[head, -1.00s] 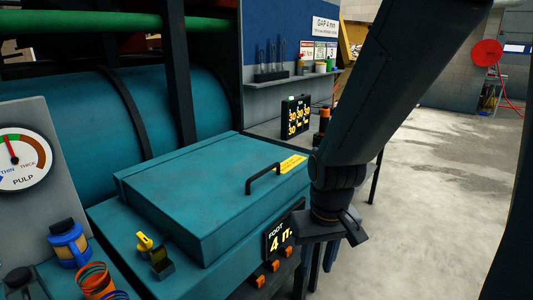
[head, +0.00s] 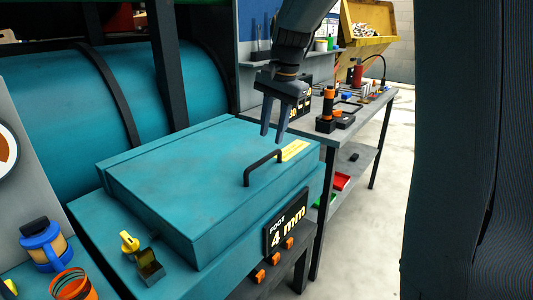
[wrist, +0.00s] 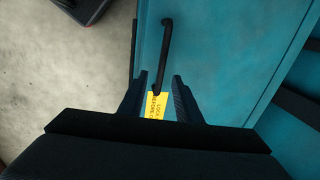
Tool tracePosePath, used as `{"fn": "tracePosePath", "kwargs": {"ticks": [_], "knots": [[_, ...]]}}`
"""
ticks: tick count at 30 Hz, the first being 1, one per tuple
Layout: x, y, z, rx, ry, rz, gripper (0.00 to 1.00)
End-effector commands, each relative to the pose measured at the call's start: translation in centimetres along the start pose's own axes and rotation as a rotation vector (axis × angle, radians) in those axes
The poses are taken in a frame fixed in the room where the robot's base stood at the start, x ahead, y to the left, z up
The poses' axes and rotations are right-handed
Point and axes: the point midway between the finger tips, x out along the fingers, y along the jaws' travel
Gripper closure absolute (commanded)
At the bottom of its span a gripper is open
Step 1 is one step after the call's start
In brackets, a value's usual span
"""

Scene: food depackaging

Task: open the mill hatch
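The mill hatch (head: 190,190) is a flat teal lid, closed on the teal mill housing. A black bar handle (head: 263,166) stands on it near its right edge, beside a yellow label (head: 295,150). My gripper (head: 272,138) is open and points down above the lid, just behind the handle in the head view. In the wrist view the handle (wrist: 165,55) runs between and beyond my fingertips (wrist: 160,80), with its near end above the yellow label (wrist: 157,105). I see nothing held. Contact with the handle cannot be told.
A yellow latch-like piece (head: 130,242) sits on the housing at the lid's left front. A "FOOT 4 mm" sign (head: 287,222) and orange buttons are on the front. A grey workbench (head: 350,115) with tools stands behind right.

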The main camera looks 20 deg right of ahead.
Motion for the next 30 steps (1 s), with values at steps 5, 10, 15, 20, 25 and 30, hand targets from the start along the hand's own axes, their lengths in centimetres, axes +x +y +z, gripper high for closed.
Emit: {"fn": "tracePosePath", "kwargs": {"ticks": [5, 10, 15, 20, 25, 30], "knots": [[1.0, -0.4, -0.1, 0.022, -0.006, -0.001, 0.69], [3.7, -0.5, 0.0, 0.019, -0.007, 0.0, 0.69], [6.0, -0.5, 0.0, 0.018, -0.005, -0.001, 0.69], [7.2, -0.5, 0.0, 0.017, -0.004, -0.002, 0.69], [7.4, -0.5, 0.0, 0.017, -0.002, -0.004, 0.69], [7.4, -0.5, 0.0, 0.017, -0.002, -0.003, 0.76]]}}
